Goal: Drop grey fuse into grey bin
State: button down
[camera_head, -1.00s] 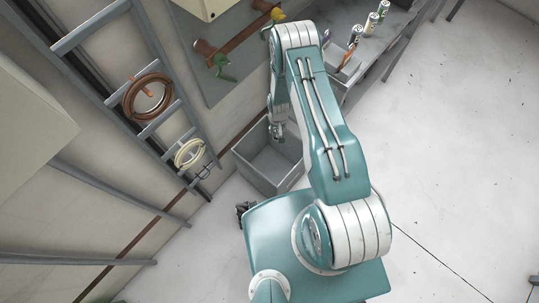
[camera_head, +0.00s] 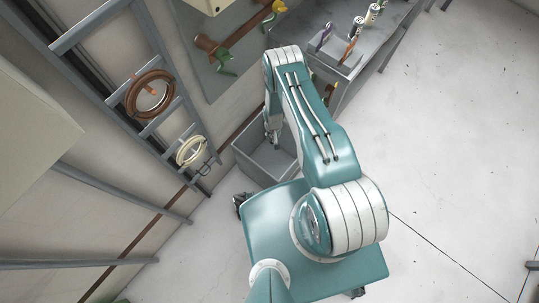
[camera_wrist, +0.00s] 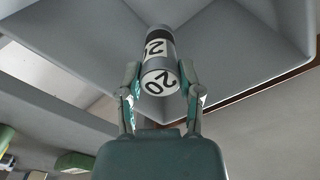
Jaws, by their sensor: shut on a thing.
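The grey fuse (camera_wrist: 157,58) shows in the wrist view as a cylinder with a grey body and white label bands bearing dark digits. My gripper (camera_wrist: 160,82) is shut on it, one finger on each side. The grey bin (camera_head: 247,168) stands on the floor beside the wall in the head view, open at the top. There my gripper (camera_head: 273,140) hangs over the bin's opening. In the wrist view the bin's grey inner walls (camera_wrist: 235,50) spread behind the fuse. The fuse cannot be made out in the head view.
A ladder-like rack (camera_head: 120,100) with a brown cable coil (camera_head: 133,97) and a cream coil (camera_head: 180,151) is at the left.

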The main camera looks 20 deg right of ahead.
jog(key=shift+c, duration=1)
grip_release()
jog(key=shift+d, duration=0.3)
jog(key=shift+a+r, duration=0.1)
jog(key=shift+a, duration=0.1)
jog(key=shift+r, duration=0.35)
notch_tip(320, 180, up, 11)
jog(key=shift+s+d, duration=0.1)
